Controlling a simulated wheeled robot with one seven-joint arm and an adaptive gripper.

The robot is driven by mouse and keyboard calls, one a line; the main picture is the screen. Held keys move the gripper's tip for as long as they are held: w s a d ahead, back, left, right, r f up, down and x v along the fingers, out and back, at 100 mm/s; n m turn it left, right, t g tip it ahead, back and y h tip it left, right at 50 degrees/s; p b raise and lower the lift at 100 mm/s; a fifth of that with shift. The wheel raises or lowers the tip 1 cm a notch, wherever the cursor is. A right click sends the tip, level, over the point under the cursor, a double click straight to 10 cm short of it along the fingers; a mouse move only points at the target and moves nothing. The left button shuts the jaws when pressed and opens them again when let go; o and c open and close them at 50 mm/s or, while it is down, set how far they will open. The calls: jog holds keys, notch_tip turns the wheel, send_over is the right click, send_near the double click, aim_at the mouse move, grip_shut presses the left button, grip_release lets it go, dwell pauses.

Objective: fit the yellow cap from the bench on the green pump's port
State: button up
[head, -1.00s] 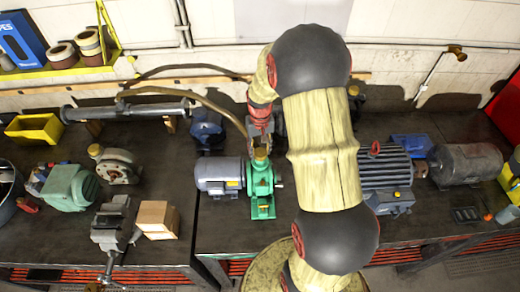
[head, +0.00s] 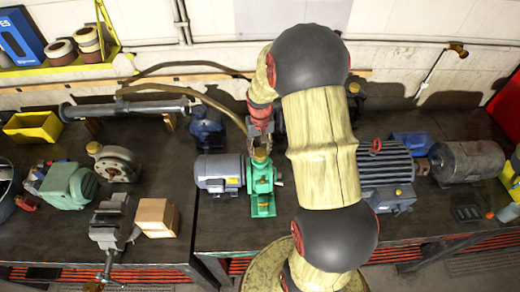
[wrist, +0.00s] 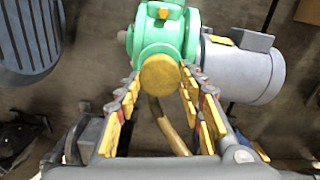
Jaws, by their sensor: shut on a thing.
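The green pump (head: 262,184) stands on the bench, coupled to a grey motor. It also shows at the top of the wrist view (wrist: 165,40). My gripper (head: 260,146) is right over the pump's top, pointing down. In the wrist view my gripper (wrist: 160,82) has its fingertips on both sides of the round yellow cap (wrist: 160,74) and is shut on it. The cap (head: 261,155) appears at the pump's top in the head view. The port is hidden beneath the cap, so I cannot tell whether the cap is seated or just above it.
The grey motor (head: 219,172) sits close at the pump's left. A vise (head: 110,225) and a wooden block (head: 156,217) are farther left. A large dark motor (head: 385,175) is right of my arm. A hose (head: 205,95) runs behind. Bare bench lies in front of the pump.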

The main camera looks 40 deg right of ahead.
jog(key=shift+f+b, duration=0.45)
jog(key=shift+f, duration=0.35)
jog(key=o, duration=0.8)
jog(key=shift+r, duration=0.15)
jog(key=shift+r+p, duration=1.75)
jog(key=shift+r, duration=1.2)
notch_tip(320, 180, up, 12)
jog(key=shift+f, duration=0.1)
